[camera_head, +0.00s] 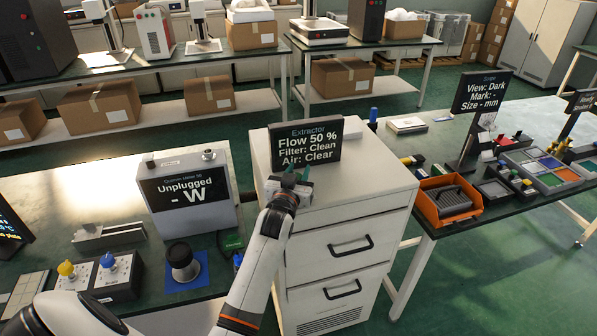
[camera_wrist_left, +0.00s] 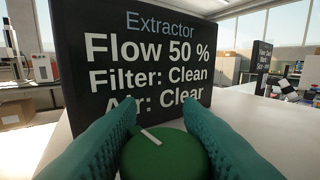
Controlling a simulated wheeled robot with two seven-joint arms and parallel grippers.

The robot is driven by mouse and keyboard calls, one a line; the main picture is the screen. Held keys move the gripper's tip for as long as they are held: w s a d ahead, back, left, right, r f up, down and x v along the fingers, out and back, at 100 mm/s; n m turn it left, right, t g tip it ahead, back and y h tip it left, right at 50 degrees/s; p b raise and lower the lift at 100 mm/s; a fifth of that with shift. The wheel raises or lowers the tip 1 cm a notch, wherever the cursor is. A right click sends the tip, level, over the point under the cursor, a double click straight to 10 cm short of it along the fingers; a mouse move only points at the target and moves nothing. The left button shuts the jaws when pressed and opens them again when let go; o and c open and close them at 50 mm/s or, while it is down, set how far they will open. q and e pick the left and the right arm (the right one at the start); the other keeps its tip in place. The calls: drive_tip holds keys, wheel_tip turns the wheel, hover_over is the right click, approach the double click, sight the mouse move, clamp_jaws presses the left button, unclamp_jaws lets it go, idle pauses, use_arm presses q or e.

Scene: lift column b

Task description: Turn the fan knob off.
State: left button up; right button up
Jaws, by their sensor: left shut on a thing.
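The fan knob (camera_wrist_left: 165,157) is a round green knob with a white pointer line in the left wrist view. The line slants toward the upper left. My left gripper (camera_head: 290,178) is at the top of the white cabinet (camera_head: 375,178), and its teal fingers (camera_wrist_left: 160,125) are shut on the knob, one on each side. In the head view the gripper hides the knob. Behind it the extractor display (camera_head: 305,145) reads "Flow 50 %", "Filter: Clean", "Air: Clear"; it also shows in the left wrist view (camera_wrist_left: 150,60). My right gripper is not in view.
An orange bin (camera_head: 450,203) and a scope display (camera_head: 482,92) are on the right table. The cabinet top beside the gripper is clear.

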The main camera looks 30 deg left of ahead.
use_arm(q)
drive_tip(key=shift+r+y, duration=0.15)
drive_tip(key=shift+y, duration=0.15)
drive_tip(key=o, duration=1)
drive_tip(key=shift+c, duration=0.2)
drive_tip(key=shift+s+d, duration=0.15)
drive_tip(key=shift+s, duration=0.3)
drive_tip(key=b+v, duration=0.1)
drive_tip(key=v, duration=1)
drive_tip(key=shift+c, duration=0.2)
